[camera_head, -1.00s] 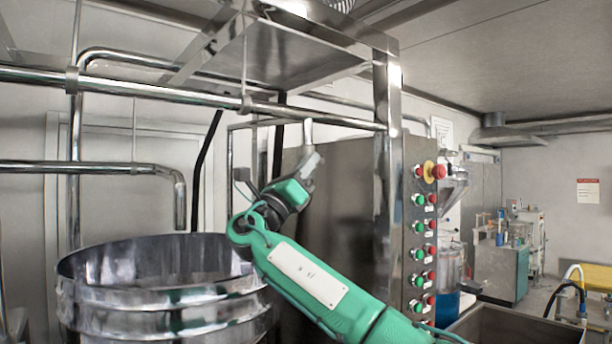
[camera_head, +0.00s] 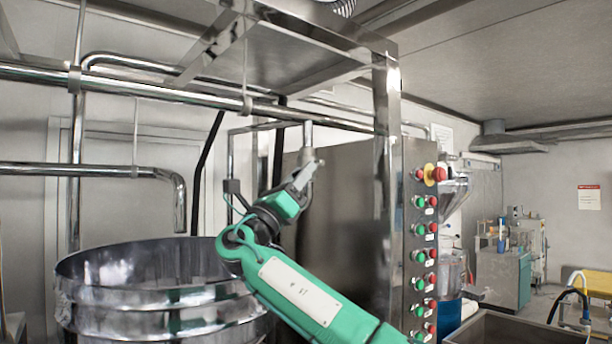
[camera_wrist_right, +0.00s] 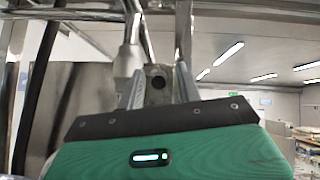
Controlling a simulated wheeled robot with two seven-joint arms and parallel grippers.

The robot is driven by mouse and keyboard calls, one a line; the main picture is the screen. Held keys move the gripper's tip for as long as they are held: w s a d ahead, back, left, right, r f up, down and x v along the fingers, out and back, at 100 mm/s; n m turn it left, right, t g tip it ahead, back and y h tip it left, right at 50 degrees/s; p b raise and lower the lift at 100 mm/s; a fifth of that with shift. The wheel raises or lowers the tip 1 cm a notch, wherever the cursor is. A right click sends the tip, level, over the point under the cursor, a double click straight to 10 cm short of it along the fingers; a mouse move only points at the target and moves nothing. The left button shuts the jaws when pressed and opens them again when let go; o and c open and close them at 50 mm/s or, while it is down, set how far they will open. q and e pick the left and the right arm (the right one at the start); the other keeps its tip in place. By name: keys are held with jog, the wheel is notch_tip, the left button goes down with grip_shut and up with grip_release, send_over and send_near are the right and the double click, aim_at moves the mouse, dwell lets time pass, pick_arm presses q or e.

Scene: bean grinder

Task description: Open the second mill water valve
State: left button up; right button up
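A vertical steel outlet pipe with a grey valve body (camera_head: 308,138) hangs from the overhead pipe, left of the control cabinet. My right gripper (camera_head: 307,172) is raised just below it, with its fingers at the pipe's lower end. In the right wrist view the fingers (camera_wrist_right: 158,82) are apart, and a grey valve piece (camera_wrist_right: 156,72) with a dark round hole shows between or behind them. The pipe (camera_wrist_right: 128,60) stands by the left finger. I cannot tell whether the fingers touch it. The valve's handle is not clearly visible. My left gripper is out of view.
A large round steel vessel (camera_head: 170,295) stands at lower left. Another bent pipe (camera_head: 178,200) ends above it. A steel post and cabinet with red and green buttons (camera_head: 424,230) stand right of my arm. A steel bin (camera_head: 515,330) is at lower right.

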jog(key=s+a+b, duration=0.4)
jog(key=s+a, duration=0.4)
jog(key=a, duration=0.1)
